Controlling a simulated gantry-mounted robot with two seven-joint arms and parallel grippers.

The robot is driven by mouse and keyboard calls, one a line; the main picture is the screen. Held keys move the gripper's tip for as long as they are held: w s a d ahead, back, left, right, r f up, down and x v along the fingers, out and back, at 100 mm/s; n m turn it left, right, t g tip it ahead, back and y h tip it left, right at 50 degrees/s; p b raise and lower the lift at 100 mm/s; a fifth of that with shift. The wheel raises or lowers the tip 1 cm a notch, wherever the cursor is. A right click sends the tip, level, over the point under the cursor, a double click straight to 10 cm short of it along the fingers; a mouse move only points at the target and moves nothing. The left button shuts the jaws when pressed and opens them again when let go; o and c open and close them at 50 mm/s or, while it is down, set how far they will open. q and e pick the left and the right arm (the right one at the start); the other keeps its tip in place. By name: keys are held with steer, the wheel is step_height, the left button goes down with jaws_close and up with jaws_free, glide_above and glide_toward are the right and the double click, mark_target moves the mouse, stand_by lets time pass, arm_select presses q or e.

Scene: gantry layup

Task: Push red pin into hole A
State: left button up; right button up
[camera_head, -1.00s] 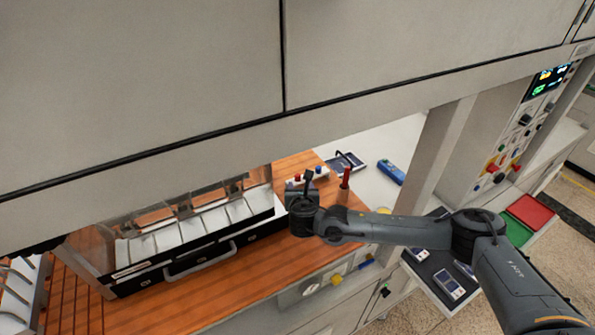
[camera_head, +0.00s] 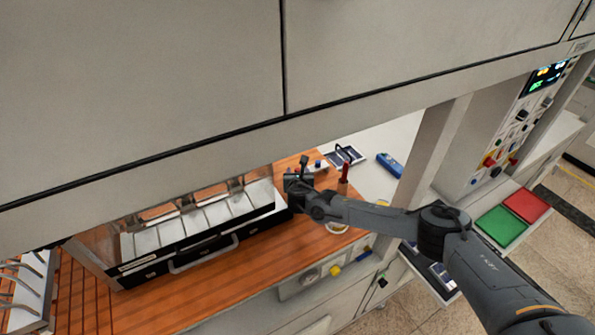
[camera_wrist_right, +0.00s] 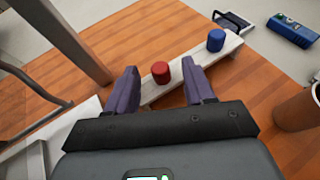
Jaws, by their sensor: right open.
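The red pin (camera_wrist_right: 160,72) is a short red cylinder standing upright on a pale strip (camera_wrist_right: 185,72) in the right wrist view. The blue pin (camera_wrist_right: 216,40) stands farther along the same strip. My right gripper (camera_wrist_right: 160,88) is open, with its purple-grey fingers on either side of the red pin in the picture; I cannot tell whether they touch it. In the head view my right gripper (camera_head: 300,178) is over the right end of the wooden bench and hides the red pin. No hole label is readable, so hole A cannot be made out. My left gripper is not in view.
A brown cup (camera_wrist_right: 298,108) stands right of the gripper, with a red-handled tool (camera_head: 345,173) in it. A blue device (camera_head: 389,164) lies behind. A glass-fronted case (camera_head: 190,245) fills the bench's left. An overhead cabinet (camera_head: 140,90) hangs above. The front bench top is clear.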

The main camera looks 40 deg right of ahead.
steer(key=shift+w+d+f, duration=0.2)
steer(key=shift+w+d, duration=0.1)
steer(key=shift+w, duration=0.15)
jaws_close()
steer(key=shift+r, duration=0.1)
